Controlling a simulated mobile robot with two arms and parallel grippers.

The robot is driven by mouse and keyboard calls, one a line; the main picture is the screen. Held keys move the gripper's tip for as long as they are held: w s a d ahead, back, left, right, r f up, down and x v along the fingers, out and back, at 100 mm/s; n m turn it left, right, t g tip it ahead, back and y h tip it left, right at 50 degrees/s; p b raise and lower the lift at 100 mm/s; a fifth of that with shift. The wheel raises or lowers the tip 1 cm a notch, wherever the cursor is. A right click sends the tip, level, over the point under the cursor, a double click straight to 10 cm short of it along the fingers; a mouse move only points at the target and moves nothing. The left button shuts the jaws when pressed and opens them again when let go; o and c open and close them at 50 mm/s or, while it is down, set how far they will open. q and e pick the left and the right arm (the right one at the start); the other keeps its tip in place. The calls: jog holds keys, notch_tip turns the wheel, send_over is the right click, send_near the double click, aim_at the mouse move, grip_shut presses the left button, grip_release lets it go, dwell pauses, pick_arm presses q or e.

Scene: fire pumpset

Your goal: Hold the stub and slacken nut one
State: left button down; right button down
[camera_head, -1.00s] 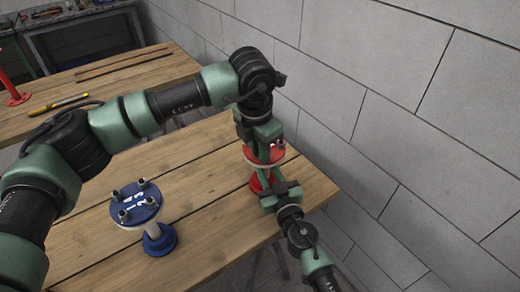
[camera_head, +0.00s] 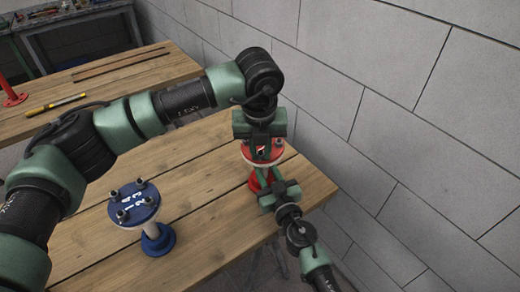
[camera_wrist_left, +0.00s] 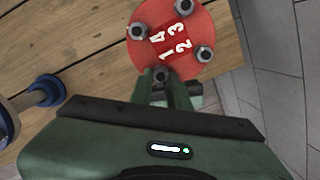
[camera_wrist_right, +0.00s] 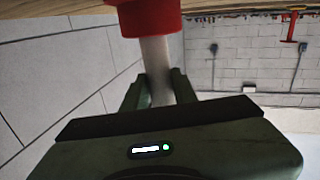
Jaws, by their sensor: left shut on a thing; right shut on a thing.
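The red stub stands on the wooden bench by the wall; its round red flange (camera_head: 278,152) is partly covered by my left gripper (camera_head: 262,147). In the left wrist view the flange (camera_wrist_left: 150,52) carries several bolts with nuts around the painted numbers 1 to 4. The left fingers are shut on the nut nearest the number 1 (camera_wrist_left: 161,74), from above. My right gripper (camera_head: 266,180) reaches in below the flange. In the right wrist view its fingers are shut around the stub's pale pipe (camera_wrist_right: 156,62), close to a red end (camera_wrist_right: 148,18).
A blue flanged stub (camera_head: 135,203), also numbered, stands on the same bench (camera_head: 205,240) to the left. A second bench behind holds a yellow tool (camera_head: 57,105) and a red piece (camera_head: 12,97). The grey block wall (camera_head: 400,130) is close on the right.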

pick_arm(q)
jog(key=shift+w+n, duration=0.1)
jog(key=shift+n, duration=0.7)
jog(key=c, duration=1.3)
grip_release()
jog(key=shift+c, duration=0.2)
notch_tip(320, 180, up, 12)
jog(key=s, duration=0.2)
pick_arm(e)
jog(key=shift+f, duration=0.1)
pick_arm(q)
jog(key=shift+s+f, duration=0.1)
pick_arm(e)
jog(key=c, duration=1)
grip_release()
jog(key=shift+c, duration=0.2)
